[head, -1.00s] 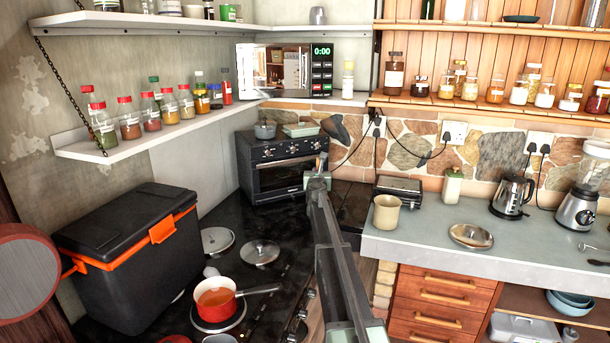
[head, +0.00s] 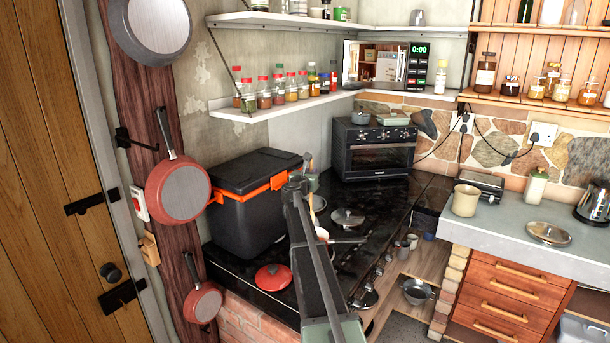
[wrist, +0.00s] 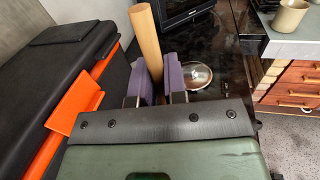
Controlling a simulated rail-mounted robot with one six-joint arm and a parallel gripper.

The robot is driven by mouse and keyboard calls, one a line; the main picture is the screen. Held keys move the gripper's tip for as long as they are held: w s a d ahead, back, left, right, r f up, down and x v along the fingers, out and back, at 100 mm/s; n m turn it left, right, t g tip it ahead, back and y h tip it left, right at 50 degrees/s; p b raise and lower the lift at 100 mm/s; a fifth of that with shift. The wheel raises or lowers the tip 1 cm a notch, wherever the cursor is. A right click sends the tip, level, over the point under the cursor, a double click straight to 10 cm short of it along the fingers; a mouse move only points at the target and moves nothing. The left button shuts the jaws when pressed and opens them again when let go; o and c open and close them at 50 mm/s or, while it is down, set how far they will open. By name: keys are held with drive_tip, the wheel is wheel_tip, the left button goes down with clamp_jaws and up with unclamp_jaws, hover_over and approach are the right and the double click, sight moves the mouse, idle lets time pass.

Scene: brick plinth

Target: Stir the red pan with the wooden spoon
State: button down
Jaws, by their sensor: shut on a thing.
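My gripper (wrist: 160,82) is shut on the wooden spoon (wrist: 147,40); in the wrist view its purple pads clasp the thick, pale handle. The spoon's lower part is out of sight there. In the head view, a tan piece of the spoon (head: 313,208) shows beside my arm, above the stove. The red pan is on the black stove, mostly hidden behind my arm; its dark handle (head: 347,240) sticks out to the right. I cannot tell whether the spoon touches the pan or its contents.
A black cool box with an orange band (head: 252,205) stands left of my gripper. A red lid (head: 272,277) lies at the front of the stove and a metal lid (head: 348,217) behind the pan. A small oven (head: 373,150) stands at the back. The shelf (head: 285,110) holds jars.

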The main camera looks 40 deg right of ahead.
sight(313, 212)
drive_tip(key=shift+g, duration=0.3)
drive_tip(key=f+b, duration=1.2)
drive_tip(key=shift+s+d+f, duration=0.2)
drive_tip(key=shift+d+f, duration=0.1)
